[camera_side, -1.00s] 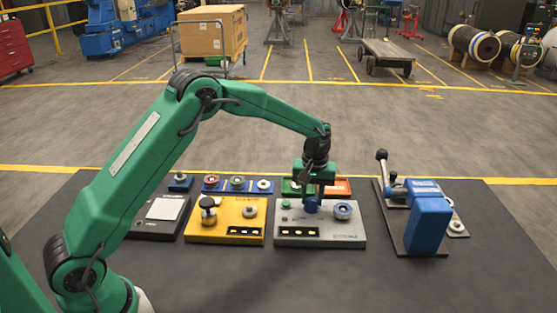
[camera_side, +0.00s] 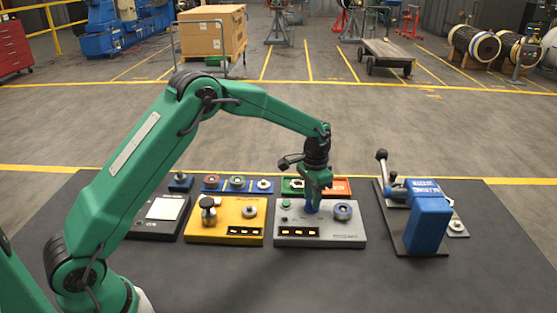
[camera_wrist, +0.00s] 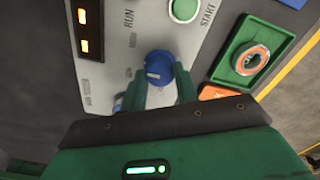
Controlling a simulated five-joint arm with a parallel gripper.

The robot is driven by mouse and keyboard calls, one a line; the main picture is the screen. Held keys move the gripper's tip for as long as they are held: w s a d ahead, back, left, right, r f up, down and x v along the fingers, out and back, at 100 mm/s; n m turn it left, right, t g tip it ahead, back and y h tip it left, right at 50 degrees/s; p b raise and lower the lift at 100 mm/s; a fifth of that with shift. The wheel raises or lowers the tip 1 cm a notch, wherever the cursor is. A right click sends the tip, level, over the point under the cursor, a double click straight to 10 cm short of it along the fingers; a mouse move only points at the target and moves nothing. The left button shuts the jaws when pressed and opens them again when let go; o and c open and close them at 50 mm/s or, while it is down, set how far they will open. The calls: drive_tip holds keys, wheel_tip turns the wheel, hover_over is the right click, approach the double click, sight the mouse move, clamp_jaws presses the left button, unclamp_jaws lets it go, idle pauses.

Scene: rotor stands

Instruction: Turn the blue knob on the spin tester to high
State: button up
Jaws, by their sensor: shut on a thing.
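The spin tester (camera_side: 300,238) is a light grey box on the dark mat, with a green start button (camera_side: 286,204) at its left and amber-lit windows along its front. The blue knob (camera_wrist: 159,68) stands on its top and carries a white pointer line in the wrist view. My gripper (camera_wrist: 160,88) is shut on the knob, with green fingers on both sides of it. In the side view my gripper (camera_side: 313,198) comes straight down on the knob and hides most of it. A round rotor-like part (camera_side: 342,211) sits on the tester to the right of the knob.
A yellow station (camera_side: 225,233) stands close on the left. A blue clamp-like device (camera_side: 427,220) stands on the right. Green (camera_side: 291,187) and orange (camera_side: 337,187) trays lie just behind the tester. The front of the mat is clear.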

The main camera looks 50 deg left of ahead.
drive_tip(key=m, duration=0.3)
drive_tip(key=shift+r+m, duration=0.1)
drive_tip(key=shift+m, duration=2.1)
drive_tip(key=o, duration=1)
drive_tip(key=shift+r, duration=3.85)
